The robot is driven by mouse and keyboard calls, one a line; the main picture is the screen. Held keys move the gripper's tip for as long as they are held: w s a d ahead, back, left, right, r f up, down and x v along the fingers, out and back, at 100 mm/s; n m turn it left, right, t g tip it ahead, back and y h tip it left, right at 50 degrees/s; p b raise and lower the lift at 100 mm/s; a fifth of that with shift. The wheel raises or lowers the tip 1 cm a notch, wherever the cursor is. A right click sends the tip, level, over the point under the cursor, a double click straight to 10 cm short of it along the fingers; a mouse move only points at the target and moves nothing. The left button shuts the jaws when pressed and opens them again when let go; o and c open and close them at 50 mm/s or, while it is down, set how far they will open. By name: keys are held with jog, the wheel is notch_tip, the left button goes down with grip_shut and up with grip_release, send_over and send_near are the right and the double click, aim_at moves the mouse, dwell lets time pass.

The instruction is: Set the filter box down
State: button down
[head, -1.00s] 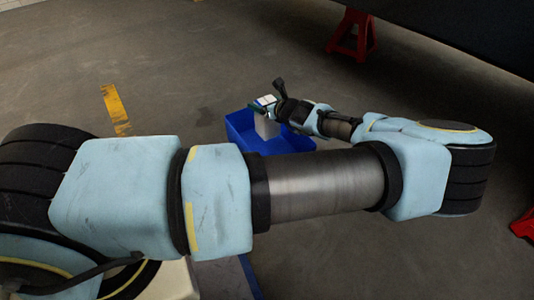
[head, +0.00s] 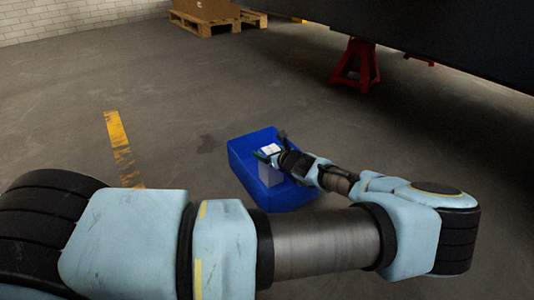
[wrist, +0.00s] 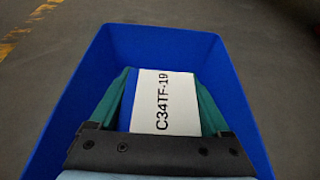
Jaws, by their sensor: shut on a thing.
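The filter box (wrist: 165,102) is white with a blue side and carries the label "C34TF-19" in the wrist view. In the head view the filter box (head: 271,175) shows grey-white at my gripper. My gripper (head: 270,156) is shut on it, with a green finger on each side in the wrist view (wrist: 165,105). The box is held within the outline of a blue bin (head: 240,158), whose walls surround it in the wrist view (wrist: 225,75). I cannot tell whether the box touches the bin floor, which is mostly hidden.
The blue bin stands on open grey floor. A yellow floor stripe (head: 117,135) lies to its left. A red jack stand (head: 355,66) stands at the back right under a dark chassis (head: 450,40). A wooden pallet (head: 205,24) with a cardboard box (head: 207,8) is at the back.

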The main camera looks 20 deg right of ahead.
grip_release()
jog(key=shift+f, duration=0.15)
